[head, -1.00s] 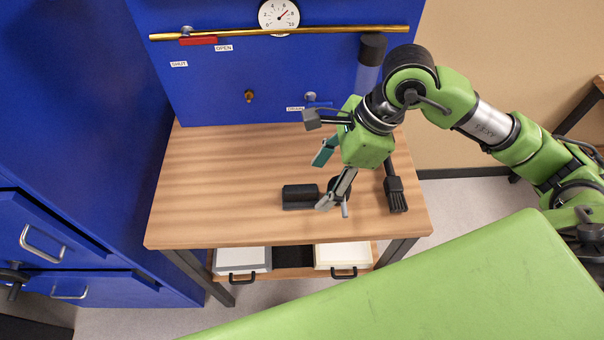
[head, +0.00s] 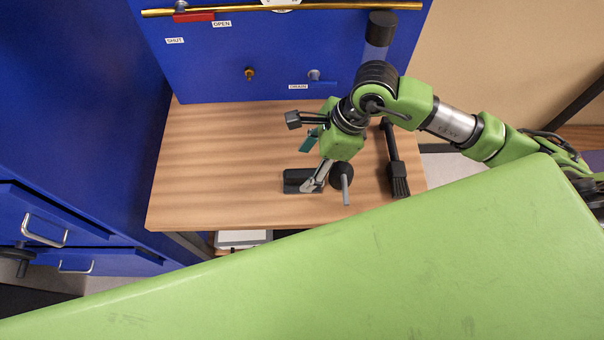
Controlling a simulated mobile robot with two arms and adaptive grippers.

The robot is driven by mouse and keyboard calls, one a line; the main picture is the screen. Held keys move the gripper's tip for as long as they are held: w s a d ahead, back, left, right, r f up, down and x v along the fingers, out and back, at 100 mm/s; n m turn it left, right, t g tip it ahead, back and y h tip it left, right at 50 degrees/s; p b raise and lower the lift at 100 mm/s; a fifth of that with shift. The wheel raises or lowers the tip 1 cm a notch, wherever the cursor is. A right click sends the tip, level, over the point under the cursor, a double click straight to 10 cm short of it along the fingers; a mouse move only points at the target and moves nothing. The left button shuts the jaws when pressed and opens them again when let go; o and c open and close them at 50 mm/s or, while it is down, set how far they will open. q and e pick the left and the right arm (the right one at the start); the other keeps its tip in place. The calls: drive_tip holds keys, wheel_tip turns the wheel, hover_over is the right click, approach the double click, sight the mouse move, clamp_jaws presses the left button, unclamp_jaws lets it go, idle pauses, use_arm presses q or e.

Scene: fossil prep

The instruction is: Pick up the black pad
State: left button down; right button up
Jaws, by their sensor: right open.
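The black pad (head: 298,181) is a dark block lying on the wooden table near its front edge. My right gripper (head: 313,161) is open above and beside the pad, its fingers spread, one with a teal inner face. Its lower finger overlaps the pad's right end in the head view and hides part of it. I cannot tell whether they touch. Nothing is seen between the fingers. My left gripper is out of view.
A round black piece with a grey rod (head: 346,187) stands right of the pad. A black brush (head: 398,180) lies farther right. The wooden table (head: 215,160) is clear on the left. A blue cabinet panel (head: 210,70) stands behind.

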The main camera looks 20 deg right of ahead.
sight(304, 174)
drive_tip(key=p+x, duration=0.1)
drive_tip(key=x, duration=0.2)
drive_tip(key=shift+s+a+f+p, duration=0.15)
drive_tip(key=shift+s+f+p, duration=0.1)
drive_tip(key=shift+s+p, duration=0.15)
drive_tip(key=shift+w+a+f, duration=0.1)
drive_tip(key=shift+w+f, duration=0.15)
drive_tip(key=shift+f, duration=0.3)
drive_tip(key=c, duration=1.2)
drive_tip(key=shift+r, duration=0.15)
